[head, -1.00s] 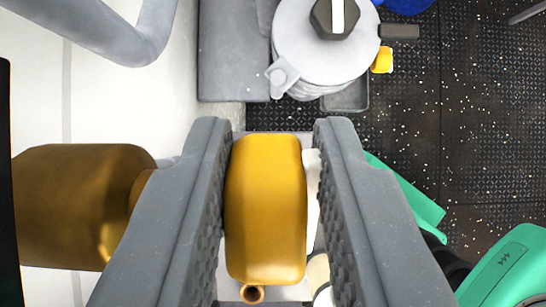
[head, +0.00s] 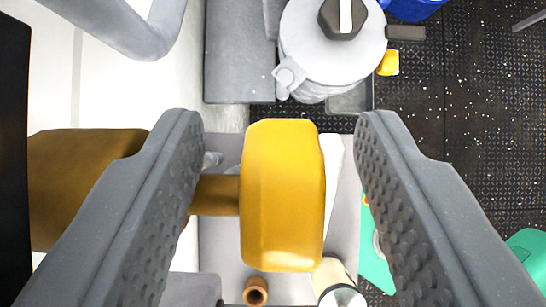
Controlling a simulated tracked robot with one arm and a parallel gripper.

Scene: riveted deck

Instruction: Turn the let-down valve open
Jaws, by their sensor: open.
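A yellow valve handle (head: 283,195) stands between the jaws, its long side running up and down the picture. A brass stem (head: 215,195) joins it to a rounded brass body (head: 75,185) at the left, partly hidden by the left finger. I take this to be the let-down valve; no label shows. My gripper (head: 288,135) is open, with one finger on each side of the handle. Clear gaps show between the handle and both fingers. The left finger crosses in front of the stem.
A grey canister (head: 320,65) with a dark hexagonal knob (head: 343,15) stands beyond the fingertips. A grey pipe (head: 130,25) runs at upper left. A small brown pot (head: 255,291), a cream cylinder (head: 330,278) and a green object (head: 372,250) lie below. Dark deck is open at right.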

